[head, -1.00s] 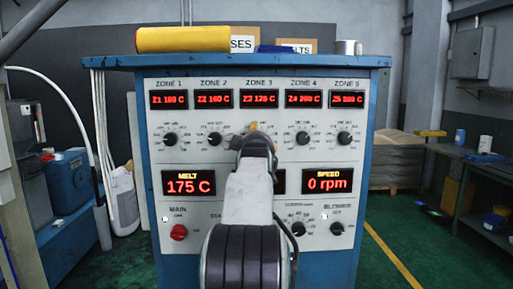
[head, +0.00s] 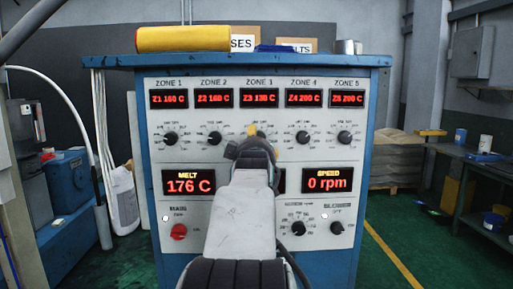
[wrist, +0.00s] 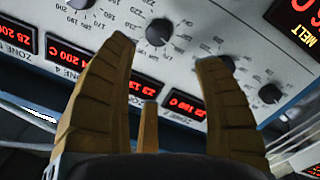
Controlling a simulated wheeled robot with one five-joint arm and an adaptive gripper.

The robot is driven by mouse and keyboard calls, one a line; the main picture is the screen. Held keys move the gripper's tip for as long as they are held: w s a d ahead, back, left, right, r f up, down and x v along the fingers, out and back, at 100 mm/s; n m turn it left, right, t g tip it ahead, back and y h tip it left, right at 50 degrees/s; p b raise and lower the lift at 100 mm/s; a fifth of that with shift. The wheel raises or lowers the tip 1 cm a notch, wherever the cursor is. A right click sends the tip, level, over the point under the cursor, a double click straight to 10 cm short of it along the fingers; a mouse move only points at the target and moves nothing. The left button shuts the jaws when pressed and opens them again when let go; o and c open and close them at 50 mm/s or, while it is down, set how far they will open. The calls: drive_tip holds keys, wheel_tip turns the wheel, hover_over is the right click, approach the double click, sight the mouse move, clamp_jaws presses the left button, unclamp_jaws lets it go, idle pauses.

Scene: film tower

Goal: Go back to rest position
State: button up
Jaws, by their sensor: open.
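My gripper (head: 252,131) is in front of the upper middle of the control panel (head: 230,256), by the zone 3 knob, which it mostly hides in the head view. The zone displays read about 160, 160, 130, 200 and 200 C. The melt display (head: 188,181) reads 176 C, and the speed display (head: 327,180) reads 0 rpm.
A workbench (head: 470,163) is at right.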

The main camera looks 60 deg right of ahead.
idle(0.6)
drive_tip(key=s+a+f+m+g+y, duration=0.25)
drive_tip(key=f+m+y, duration=0.3)
drive_tip(key=f, duration=1.05)
drive_tip(key=s+a+f+m+g+y, duration=0.1)
drive_tip(key=s+a+f+g+y, duration=0.15)
drive_tip(key=a+f, duration=0.35)
drive_tip(key=s+a+f+m+g+y, duration=0.1)
drive_tip(key=a+f+y, duration=0.2)
drive_tip(key=a+f, duration=0.25)
drive_tip(key=s+a+f+n+g+y+p, duration=0.1)
drive_tip(key=a+n+y+p, duration=0.1)
drive_tip(key=a, duration=0.8)
drive_tip(key=s+a+f+n+y+p, duration=0.1)
drive_tip(key=s+a+f+n+p, duration=0.1)
drive_tip(key=a, duration=0.8)
drive_tip(key=w+a+r+n+t+y+p, duration=0.1)
drive_tip(key=a+r+n+p, duration=0.4)
drive_tip(key=a, duration=0.7)
drive_tip(key=shift+a+r+n+t+y, duration=0.35)
drive_tip(key=shift+r+n, duration=0.5)
drive_tip(key=shift+n, duration=0.4)
